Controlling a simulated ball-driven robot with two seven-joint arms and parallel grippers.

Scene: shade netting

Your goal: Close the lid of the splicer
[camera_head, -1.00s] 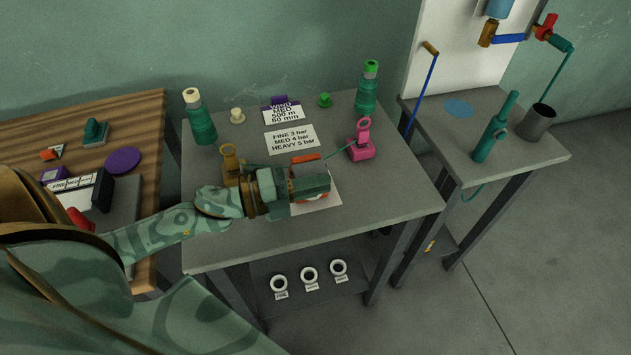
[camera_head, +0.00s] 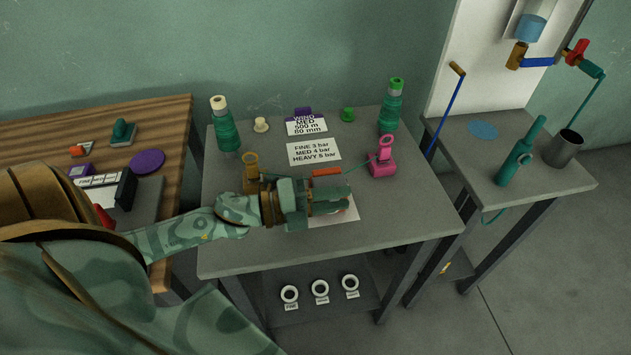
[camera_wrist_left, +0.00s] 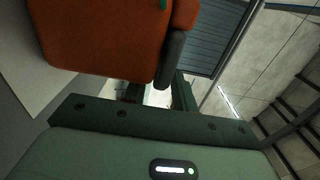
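The splicer (camera_head: 327,172) sits mid-table on a white sheet. In the head view only an orange strip at its top shows clearly; my left arm hides most of it. In the left wrist view a large orange body with a dark grey end (camera_wrist_left: 105,40), likely the splicer, fills the upper left, close to the gripper. My left gripper (camera_head: 345,197) lies in front of the splicer, pointing right. In the wrist view its fingers (camera_wrist_left: 157,95) show a narrow gap with nothing visible between them. The lid's angle and any contact are hidden. My right gripper is out of view.
A brown ringed holder (camera_head: 250,178) and a pink one (camera_head: 383,163) flank the splicer; a green strand runs to the pink one. The table's front right is clear.

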